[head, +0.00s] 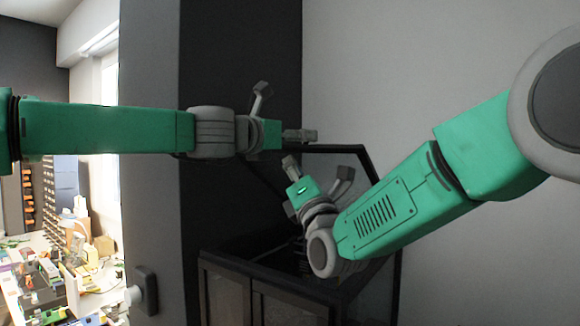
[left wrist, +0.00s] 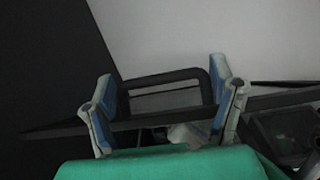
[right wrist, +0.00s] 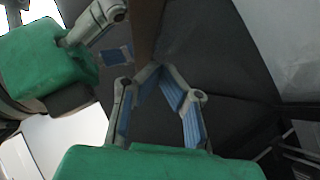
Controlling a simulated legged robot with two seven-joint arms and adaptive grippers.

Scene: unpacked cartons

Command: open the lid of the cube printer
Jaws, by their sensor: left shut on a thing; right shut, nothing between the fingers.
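The cube printer (head: 265,285) is a dark box with framed panels, low in the middle of the head view. Its lid (head: 340,148) shows as a thin dark frame tilted up above the box. My left gripper (head: 281,115) is at the lid's upper edge. In the left wrist view, my left gripper (left wrist: 165,100) is shut on the dark lid handle (left wrist: 165,76), a loop between its fingers. My right gripper (head: 318,172) is above the box opening, below the left one. In the right wrist view it is shut and empty (right wrist: 158,82). My right arm hides part of the printer.
A dark wall panel (head: 240,60) stands behind the left arm, and a pale wall (head: 400,80) is behind the printer. A cluttered table (head: 70,285) with small items is at the far left. Both grippers are close together.

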